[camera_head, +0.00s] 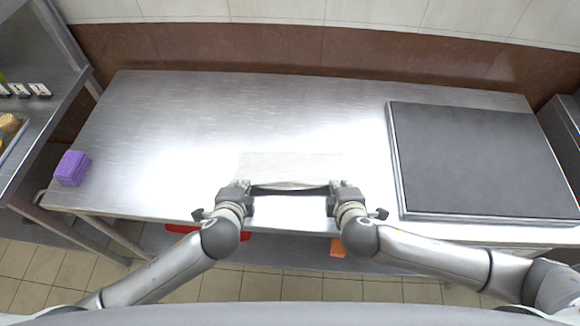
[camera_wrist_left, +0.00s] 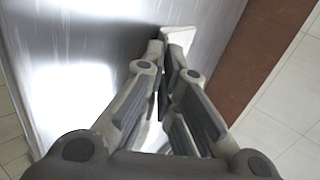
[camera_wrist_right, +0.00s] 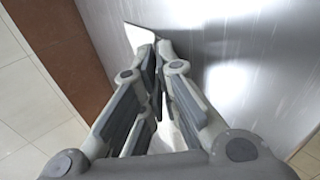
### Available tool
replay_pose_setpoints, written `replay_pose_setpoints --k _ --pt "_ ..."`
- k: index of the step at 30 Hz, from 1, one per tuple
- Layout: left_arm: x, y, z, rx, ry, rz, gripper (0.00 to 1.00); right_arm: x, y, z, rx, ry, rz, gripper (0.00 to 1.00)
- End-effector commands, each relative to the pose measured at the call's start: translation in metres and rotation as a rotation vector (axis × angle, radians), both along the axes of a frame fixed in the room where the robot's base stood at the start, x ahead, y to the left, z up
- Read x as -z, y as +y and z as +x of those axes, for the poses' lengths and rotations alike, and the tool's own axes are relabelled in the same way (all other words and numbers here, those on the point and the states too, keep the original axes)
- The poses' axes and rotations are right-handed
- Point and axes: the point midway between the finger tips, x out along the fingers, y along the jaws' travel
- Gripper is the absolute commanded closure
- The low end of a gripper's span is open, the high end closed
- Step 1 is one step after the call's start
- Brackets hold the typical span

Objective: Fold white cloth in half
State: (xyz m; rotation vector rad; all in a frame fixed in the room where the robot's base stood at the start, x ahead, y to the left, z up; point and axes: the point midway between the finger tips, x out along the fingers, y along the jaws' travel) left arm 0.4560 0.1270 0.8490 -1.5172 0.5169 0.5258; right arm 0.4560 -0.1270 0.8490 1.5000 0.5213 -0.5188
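The white cloth (camera_head: 290,166) lies on the steel table in front of me, pale against the bright glare. Its near edge is lifted between my two grippers, with a dark gap under it. My left gripper (camera_head: 247,189) is shut on the left end of that edge; white cloth (camera_wrist_left: 178,38) shows past its fingertips in the left wrist view. My right gripper (camera_head: 333,189) is shut on the right end; white cloth (camera_wrist_right: 138,36) shows past its fingertips in the right wrist view. The cloth's outline is partly lost in the glare.
The steel table (camera_head: 170,120) is clear around the cloth. A dark flat griddle-like slab (camera_head: 480,160) stands at the right. A purple stack (camera_head: 72,168) sits at the left edge. Red (camera_head: 232,236) and orange (camera_head: 338,248) items show below the front edge.

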Motion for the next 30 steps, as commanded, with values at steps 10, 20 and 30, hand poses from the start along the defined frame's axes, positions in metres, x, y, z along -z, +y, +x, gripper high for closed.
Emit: replay_pose_setpoints --k 10,20,30 --pt "0.0056 -0.0007 -0.0037 0.002 -0.047 -0.001 1.00 0.0057 0.0003 -0.0037 -0.002 -0.047 -0.001 1.00" --pt "0.0054 -0.0006 -0.0036 0.002 -0.046 -0.001 0.79 0.0055 0.0004 -0.0037 -0.002 -0.046 -0.001 0.79" --pt "0.0053 -0.0006 -0.0036 0.002 -0.046 -0.001 0.61 0.0054 0.0004 -0.0036 -0.002 -0.046 -0.001 0.61"
